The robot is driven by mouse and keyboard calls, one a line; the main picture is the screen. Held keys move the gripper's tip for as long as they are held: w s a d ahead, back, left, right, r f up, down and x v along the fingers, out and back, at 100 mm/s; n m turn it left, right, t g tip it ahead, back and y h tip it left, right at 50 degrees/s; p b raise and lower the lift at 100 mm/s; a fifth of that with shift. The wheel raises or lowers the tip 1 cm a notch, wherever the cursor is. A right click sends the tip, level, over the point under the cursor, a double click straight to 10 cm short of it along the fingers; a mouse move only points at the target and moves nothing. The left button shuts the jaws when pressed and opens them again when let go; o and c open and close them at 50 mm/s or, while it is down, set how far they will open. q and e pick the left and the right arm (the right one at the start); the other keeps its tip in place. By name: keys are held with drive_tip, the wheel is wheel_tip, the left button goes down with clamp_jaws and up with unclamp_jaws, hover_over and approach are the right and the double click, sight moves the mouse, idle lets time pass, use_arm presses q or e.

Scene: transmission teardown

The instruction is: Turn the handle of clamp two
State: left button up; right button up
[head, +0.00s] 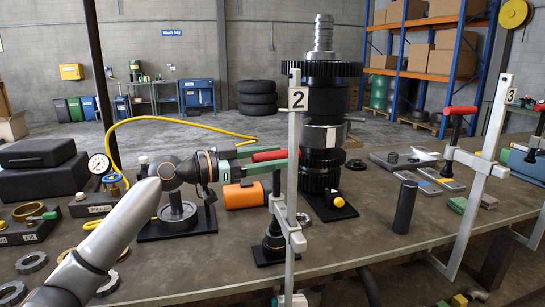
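Clamp two (294,185) is a pale upright bar with a "2" plate, standing at the front of the bench beside the dark gear stack. Its red handle (268,156) lies nearly level above its black spindle. A dark foot (273,243) sits below the spindle. My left gripper (262,159) reaches in from the left. Its green-edged fingers lie along the red handle, one above and one below, and the handle shows between them. Whether both fingers press on it is not clear. My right gripper is out of view.
The tall gear stack (323,120) stands close behind clamp two. An orange cylinder (244,194) lies beneath my gripper. A dark upright cylinder (404,207) and clamp three (478,160) stand to the right. A gauge (99,164) is at left.

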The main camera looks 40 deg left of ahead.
use_arm(q)
clamp_jaws()
idle(0.6)
drive_tip(key=n+y+p, duration=0.1)
drive_tip(key=p, duration=0.1)
drive_tip(key=n+t+y+p, duration=0.1)
drive_tip(key=y+p, duration=0.1)
drive_tip(key=n+t+y+p, duration=0.1)
drive_tip(key=p, duration=0.1)
drive_tip(key=shift+s+d+r+y, duration=0.1)
drive_tip(key=shift+d+r+y, duration=0.15)
drive_tip(key=shift+y, duration=0.15)
drive_tip(key=n+y+p, duration=0.2)
drive_tip(key=shift+f+t+y+p, duration=0.1)
drive_tip(key=shift+t+y+p, duration=0.3)
drive_tip(key=shift+d+f+n+y+p, duration=0.1)
drive_tip(key=shift+n+y+p, duration=0.5)
drive_tip(key=shift+n+y, duration=0.75)
drive_tip(key=shift+f+n+y, duration=0.1)
drive_tip(key=shift+n+y, duration=0.45)
drive_tip(key=shift+y, duration=0.9)
drive_tip(key=shift+n+y, duration=0.3)
drive_tip(key=shift+y, duration=0.2)
unclamp_jaws()
